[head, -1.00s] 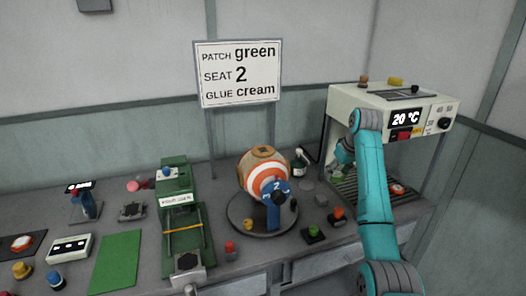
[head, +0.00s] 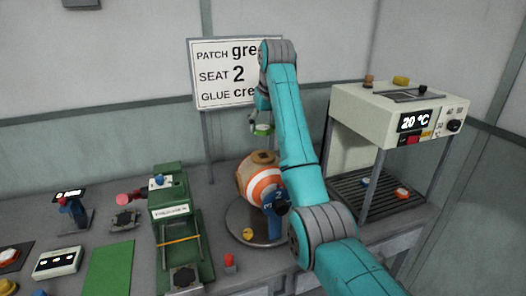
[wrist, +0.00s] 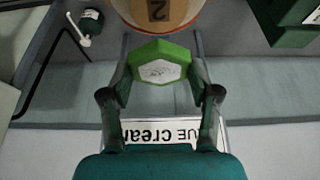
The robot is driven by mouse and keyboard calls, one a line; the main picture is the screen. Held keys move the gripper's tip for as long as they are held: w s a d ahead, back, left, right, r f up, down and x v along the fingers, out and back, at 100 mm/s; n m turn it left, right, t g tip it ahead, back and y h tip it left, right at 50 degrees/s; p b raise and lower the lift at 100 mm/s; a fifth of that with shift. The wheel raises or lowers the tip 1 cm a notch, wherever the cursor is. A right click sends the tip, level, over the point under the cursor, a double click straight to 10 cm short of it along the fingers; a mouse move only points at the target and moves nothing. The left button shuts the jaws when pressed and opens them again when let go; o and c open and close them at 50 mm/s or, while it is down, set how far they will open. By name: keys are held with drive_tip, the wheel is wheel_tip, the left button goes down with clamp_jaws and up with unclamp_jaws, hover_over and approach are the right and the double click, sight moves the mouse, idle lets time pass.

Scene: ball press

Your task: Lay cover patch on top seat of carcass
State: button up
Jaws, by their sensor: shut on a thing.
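My gripper (head: 262,122) is shut on a green hexagonal cover patch (wrist: 160,64), gripping it by its sides; a pale mark shows on the patch face. The patch also shows as a small green edge in the head view (head: 262,130). The carcass (head: 258,180), a ball with orange, white and tan panels, sits on a round turntable (head: 236,218). The patch is held above the carcass and apart from it. My arm hides part of the carcass's right side.
The sign (head: 222,75) stands behind, partly covered by my arm. An oven-like box (head: 395,108) reading 20 °C stands right, with pieces on its rack. A green press (head: 180,225) stands left of the turntable.

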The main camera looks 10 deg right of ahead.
sight(262, 154)
wheel_tip(262, 154, down, 8)
drive_tip(key=shift+f, duration=0.1)
idle(0.4)
drive_tip(key=shift+f, duration=0.1)
drive_tip(key=o, duration=0.9)
drive_tip(key=shift+o, duration=0.2)
